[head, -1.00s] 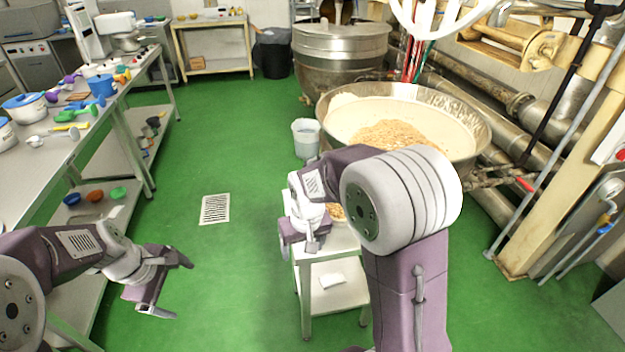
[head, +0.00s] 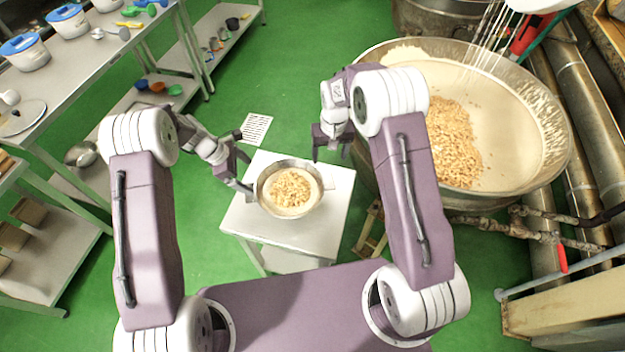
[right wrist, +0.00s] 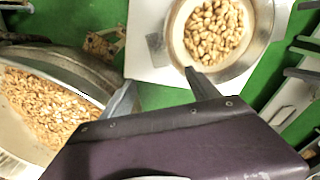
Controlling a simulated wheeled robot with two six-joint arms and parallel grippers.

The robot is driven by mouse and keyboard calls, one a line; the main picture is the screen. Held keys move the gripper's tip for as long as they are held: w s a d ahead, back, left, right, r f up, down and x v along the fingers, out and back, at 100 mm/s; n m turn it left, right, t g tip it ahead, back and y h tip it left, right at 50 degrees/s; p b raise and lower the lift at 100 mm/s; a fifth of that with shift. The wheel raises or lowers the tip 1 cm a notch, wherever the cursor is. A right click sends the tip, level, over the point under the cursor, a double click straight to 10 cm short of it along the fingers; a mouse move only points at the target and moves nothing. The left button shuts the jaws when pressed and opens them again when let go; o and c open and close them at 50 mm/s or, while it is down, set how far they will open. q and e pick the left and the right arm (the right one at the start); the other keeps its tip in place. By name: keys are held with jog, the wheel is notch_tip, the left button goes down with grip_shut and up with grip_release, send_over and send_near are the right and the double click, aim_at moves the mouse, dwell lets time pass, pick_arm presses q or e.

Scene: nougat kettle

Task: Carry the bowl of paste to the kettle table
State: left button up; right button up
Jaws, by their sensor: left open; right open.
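A round metal bowl (head: 316,207) with nut-like pieces (head: 290,187) in pale paste sits upright on a small white table (head: 340,190) beside the big kettle (head: 562,155). The bowl also shows in the right wrist view (right wrist: 262,22), beyond the fingers. My left gripper (head: 246,172) is open at the bowl's left side, one finger close to the rim; I cannot tell whether it touches. My right gripper (head: 331,153) is open and empty, above and behind the bowl's right side, apart from it. It also shows in the right wrist view (right wrist: 160,95).
The kettle holds cream-coloured mass with a heap of nuts (head: 452,150). A long bench (head: 95,75) with lidded tubs and scoops stands at the left. Green floor (head: 300,60) lies clear between bench and kettle. Pipes (head: 590,120) run at the right.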

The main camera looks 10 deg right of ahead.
aim_at(259, 196)
pick_arm(q)
jog(key=shift+s+d+f+p, duration=0.15)
jog(key=shift+s+f+p, duration=0.2)
jog(key=shift+s, duration=0.15)
jog(key=shift+s+a+f+g+p, duration=0.4)
jog(key=shift+s+a+f, duration=0.2)
jog(key=shift+s, duration=0.1)
jog(key=shift+a, duration=0.4)
jog(key=shift+d, duration=0.45)
jog(key=shift+d+f, duration=0.2)
pick_arm(e)
jog(key=shift+s+a+f+g, duration=0.25)
jog(key=shift+s+f+g, duration=0.15)
jog(key=shift+s+f, duration=0.45)
pick_arm(q)
jog(key=x, duration=0.8)
jog(key=shift+f, duration=0.15)
pick_arm(e)
notch_tip(259, 196, down, 8)
jog(key=shift+a+f, duration=0.1)
jog(key=shift+a, duration=0.05)
pick_arm(q)
jog(key=shift+a+f, duration=0.1)
pick_arm(e)
jog(key=shift+a, duration=0.1)
